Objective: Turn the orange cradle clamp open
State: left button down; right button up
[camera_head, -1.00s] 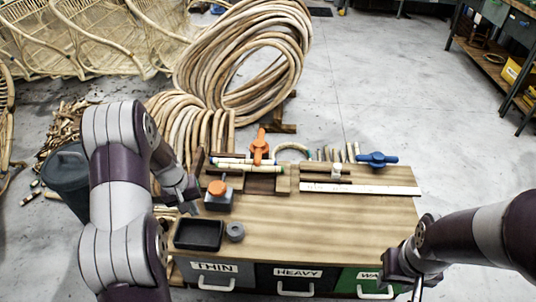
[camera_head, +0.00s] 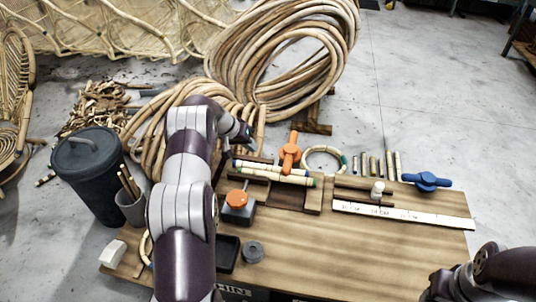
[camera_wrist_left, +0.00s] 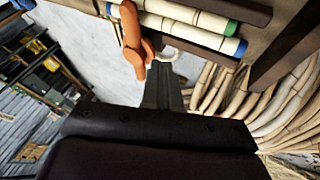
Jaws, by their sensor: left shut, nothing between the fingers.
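The orange cradle clamp (camera_head: 290,152) stands at the back of the bench, upright beside the rattan pieces (camera_head: 272,172) in the wooden cradle. My left gripper (camera_head: 243,136) is to the left of the clamp, apart from it in the head view. In the left wrist view the shut, empty fingers (camera_wrist_left: 164,84) point up close to the lower end of the orange clamp (camera_wrist_left: 133,40); I cannot tell whether they touch. Rattan pieces with green and blue ends (camera_wrist_left: 190,28) lie beside it. My right gripper (camera_head: 440,287) is at the lower right, its fingers unclear.
A dark block with an orange knob (camera_head: 238,206), a black tray (camera_head: 226,254) and a grey ring (camera_head: 253,251) are on the bench. A blue clamp (camera_head: 427,181) and a ruler (camera_head: 403,214) are at right. Rattan coils (camera_head: 285,55) stand behind.

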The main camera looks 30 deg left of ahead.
aim_at(290, 154)
pick_arm(q)
jog(key=b+x, duration=0.2)
jog(key=x, duration=0.7)
jog(key=shift+s+f+b, duration=0.15)
jog(key=shift+f+b, duration=0.1)
jog(key=shift+b, duration=0.1)
jog(key=d, duration=0.2)
jog(key=w+d, duration=0.1)
jog(key=shift+f+b, duration=0.3)
jog(key=shift+w+d, duration=0.15)
jog(key=shift+d, duration=0.25)
jog(key=shift+d, duration=0.1)
